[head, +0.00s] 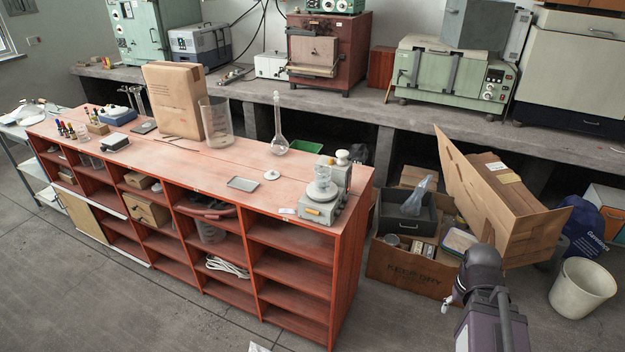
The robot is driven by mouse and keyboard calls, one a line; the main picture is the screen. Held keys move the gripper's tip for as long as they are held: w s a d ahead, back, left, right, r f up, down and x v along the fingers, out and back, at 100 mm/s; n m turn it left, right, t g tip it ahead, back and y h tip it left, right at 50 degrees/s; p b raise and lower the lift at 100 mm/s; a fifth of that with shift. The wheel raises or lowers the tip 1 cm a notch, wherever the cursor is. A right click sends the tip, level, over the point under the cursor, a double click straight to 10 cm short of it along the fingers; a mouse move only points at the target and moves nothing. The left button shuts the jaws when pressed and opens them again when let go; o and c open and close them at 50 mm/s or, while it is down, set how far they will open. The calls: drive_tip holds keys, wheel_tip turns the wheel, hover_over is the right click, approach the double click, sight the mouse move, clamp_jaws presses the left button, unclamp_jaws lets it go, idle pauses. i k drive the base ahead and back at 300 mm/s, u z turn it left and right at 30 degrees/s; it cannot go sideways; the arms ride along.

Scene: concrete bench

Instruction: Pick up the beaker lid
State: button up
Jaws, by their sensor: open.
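A small whitish round lid (272,175) with a raised middle lies on the red shelf unit's top (215,168), toward its right end. It looks like the beaker lid. A large clear beaker (216,122) stands upright further left on the same top, beside a brown paper package. Part of my arm (484,290) shows at the lower right, well apart from the shelf unit. My gripper's fingers cannot be made out in this view.
A tall-necked flask (279,130) stands behind the lid, and a shallow grey tray (243,184) lies to its left. Cardboard boxes (500,200) and a white bin (581,288) stand on the floor at right. The floor before the shelves is mostly clear.

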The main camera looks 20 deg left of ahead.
sight(272, 174)
drive_tip(key=u, duration=0.25)
drive_tip(key=k, duration=0.5)
drive_tip(key=u, duration=1)
drive_tip(key=k, duration=0.95)
drive_tip(key=u, duration=0.45)
drive_tip(key=i, duration=0.9)
drive_tip(key=z, duration=0.55)
drive_tip(key=i, duration=0.95)
drive_tip(key=z, duration=0.35)
